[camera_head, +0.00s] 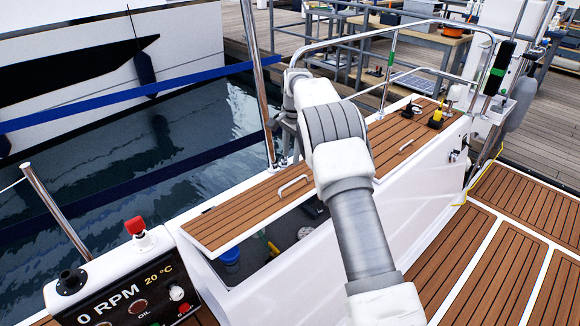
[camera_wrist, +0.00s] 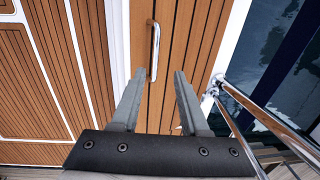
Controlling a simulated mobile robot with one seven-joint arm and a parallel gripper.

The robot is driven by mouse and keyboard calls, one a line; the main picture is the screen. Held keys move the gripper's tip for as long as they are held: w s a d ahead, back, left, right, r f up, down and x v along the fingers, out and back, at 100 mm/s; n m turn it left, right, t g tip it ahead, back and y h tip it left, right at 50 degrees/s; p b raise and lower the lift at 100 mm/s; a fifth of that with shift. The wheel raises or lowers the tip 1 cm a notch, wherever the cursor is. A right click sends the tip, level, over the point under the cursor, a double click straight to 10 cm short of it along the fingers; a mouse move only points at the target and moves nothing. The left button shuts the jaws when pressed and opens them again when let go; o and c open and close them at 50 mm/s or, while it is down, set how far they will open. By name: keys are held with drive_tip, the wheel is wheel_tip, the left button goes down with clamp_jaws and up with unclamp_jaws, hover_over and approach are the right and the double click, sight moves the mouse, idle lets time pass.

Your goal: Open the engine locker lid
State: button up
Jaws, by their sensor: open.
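A teak bench runs along the water side. Its near lid (camera_head: 245,212), with a chrome handle (camera_head: 293,185), stands off its locker opening, and the dark inside shows below its front edge. A further teak lid (camera_head: 392,137) with a handle (camera_head: 406,145) lies flat. I cannot tell which is the engine locker lid. In the wrist view, my gripper (camera_wrist: 160,74) is open and empty. A chrome handle (camera_wrist: 154,50) on teak shows beyond the fingertips, apart from them; I cannot tell which handle this is. In the head view my arm hides part of the bench.
A blue container (camera_head: 230,258) and other items sit in the near locker. Black and yellow fittings (camera_head: 437,117) stand at the bench's far end. A chrome rail (camera_head: 400,27) borders the bench. An engine panel (camera_head: 130,298) is at lower left. Teak deck (camera_head: 520,260) at right is clear.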

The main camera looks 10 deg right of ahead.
wheel_tip(320, 180, up, 7)
drive_tip(key=p, duration=0.1)
drive_tip(key=shift+s, duration=0.2)
drive_tip(key=shift+d+f, duration=0.1)
